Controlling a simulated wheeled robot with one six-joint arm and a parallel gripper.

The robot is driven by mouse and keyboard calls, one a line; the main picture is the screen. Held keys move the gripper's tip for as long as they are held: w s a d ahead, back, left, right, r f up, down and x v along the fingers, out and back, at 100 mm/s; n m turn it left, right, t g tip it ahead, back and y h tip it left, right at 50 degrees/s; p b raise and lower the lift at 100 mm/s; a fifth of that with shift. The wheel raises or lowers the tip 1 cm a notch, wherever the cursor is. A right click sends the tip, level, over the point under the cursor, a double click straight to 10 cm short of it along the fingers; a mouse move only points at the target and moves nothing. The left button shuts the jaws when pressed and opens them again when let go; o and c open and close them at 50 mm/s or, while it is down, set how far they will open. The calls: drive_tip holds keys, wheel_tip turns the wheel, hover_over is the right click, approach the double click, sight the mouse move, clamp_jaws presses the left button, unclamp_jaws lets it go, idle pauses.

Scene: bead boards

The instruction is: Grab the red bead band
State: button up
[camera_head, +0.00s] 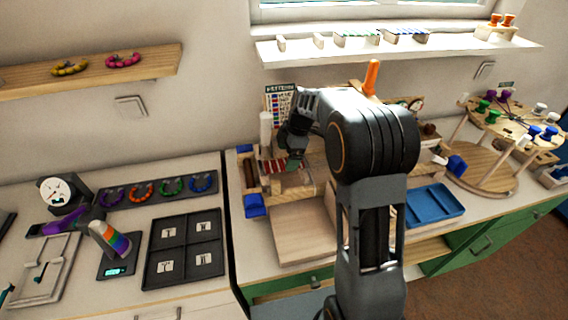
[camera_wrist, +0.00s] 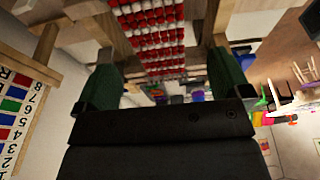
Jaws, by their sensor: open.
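The red bead band (camera_wrist: 150,35), with rows of red and white beads, runs down from the top of the wrist view on a wooden frame. In the head view the band (camera_head: 272,166) shows as a small red and white patch in the wooden stand left of my arm. My gripper (camera_wrist: 162,72) is open, with one green-padded finger on each side of the band in the wrist view. I cannot tell whether the fingers touch it. In the head view my gripper (camera_head: 292,160) is at the stand, partly hidden by my own wrist.
A pattern chart (camera_head: 280,97) stands behind the frame. Blue bins (camera_head: 255,205) sit at the stand's left. A bare wooden board (camera_head: 305,232) lies in front, a blue tray (camera_head: 434,203) to the right. A round rack with knobs (camera_head: 490,165) stands further right.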

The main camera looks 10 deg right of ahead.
sight(284, 164)
drive_tip(key=shift+x, duration=1.3)
drive_tip(key=c, duration=1)
drive_tip(key=shift+r, duration=0.1)
